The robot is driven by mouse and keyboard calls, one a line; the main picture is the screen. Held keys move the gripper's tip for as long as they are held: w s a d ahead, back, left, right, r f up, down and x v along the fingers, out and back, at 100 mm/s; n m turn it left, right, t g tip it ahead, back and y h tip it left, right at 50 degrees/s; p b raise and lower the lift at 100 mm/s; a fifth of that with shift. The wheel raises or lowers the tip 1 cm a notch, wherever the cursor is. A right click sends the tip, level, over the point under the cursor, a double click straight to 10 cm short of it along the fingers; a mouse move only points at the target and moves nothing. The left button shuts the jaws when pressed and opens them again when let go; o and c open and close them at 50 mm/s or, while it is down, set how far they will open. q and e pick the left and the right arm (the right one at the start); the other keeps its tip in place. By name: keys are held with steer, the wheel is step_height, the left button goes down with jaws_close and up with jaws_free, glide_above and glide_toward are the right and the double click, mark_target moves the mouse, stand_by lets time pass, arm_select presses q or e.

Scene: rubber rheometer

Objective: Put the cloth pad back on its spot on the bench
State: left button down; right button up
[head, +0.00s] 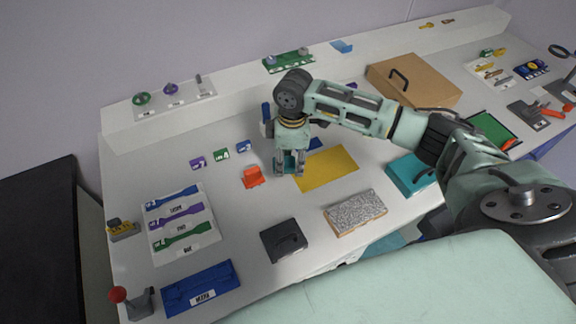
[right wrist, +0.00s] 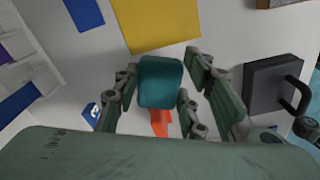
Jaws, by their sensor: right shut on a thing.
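A small teal pad (right wrist: 160,82), which I take to be the cloth pad, sits between the fingers of my right gripper (right wrist: 160,90). The fingers are shut on its sides. In the head view my right gripper (head: 289,168) points down over the middle of the bench (head: 235,205), at the left edge of a flat yellow sheet (head: 328,168). Only a bit of the pad shows there between the fingers. In the wrist view the yellow sheet (right wrist: 158,22) lies past the pad. I cannot tell which mark is the pad's spot. My left gripper is not in view.
A blue patch (head: 315,144) lies behind the gripper and an orange holder (head: 252,177) left of it. A teal box (head: 411,175) is to the right. A labelled tray (head: 180,222) lies left.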

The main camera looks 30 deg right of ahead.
mark_target(289, 178)
steer(key=shift+f, duration=0.25)
step_height(289, 178, down, 3)
steer(key=shift+f+p, duration=0.1)
steer(key=shift+p, duration=0.6)
steer(key=shift+f, duration=0.25)
steer(key=shift+f, duration=0.4)
steer(key=o, duration=1)
